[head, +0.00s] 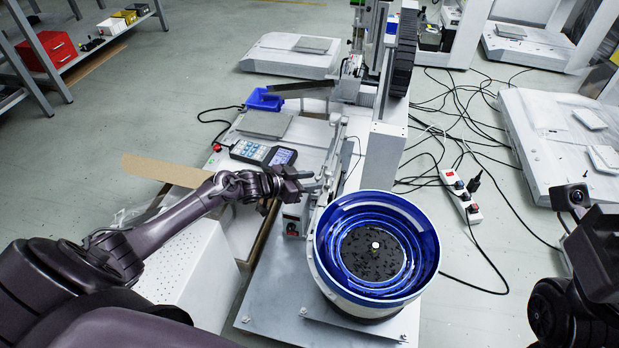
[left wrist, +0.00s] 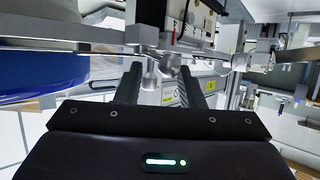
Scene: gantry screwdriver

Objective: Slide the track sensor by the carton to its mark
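My left gripper (head: 306,181) is at the metal feed track (head: 331,160), just behind the blue-lined feeder bowl (head: 342,230). In the left wrist view its two dark fingers (left wrist: 160,86) stand apart. Small rounded metal parts (left wrist: 155,76) show between and beyond the fingers; I cannot tell whether they touch. I cannot pick out the track sensor or its mark for certain. An open cardboard carton (head: 166,170) is left of the bench, partly behind my left arm. My right arm is at the right edge; its fingertips do not show clearly.
A handheld control box with a screen (head: 263,153) and a blue tray (head: 264,99) lie on the bench. A power strip (head: 461,196) and loose cables lie on the floor at right.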

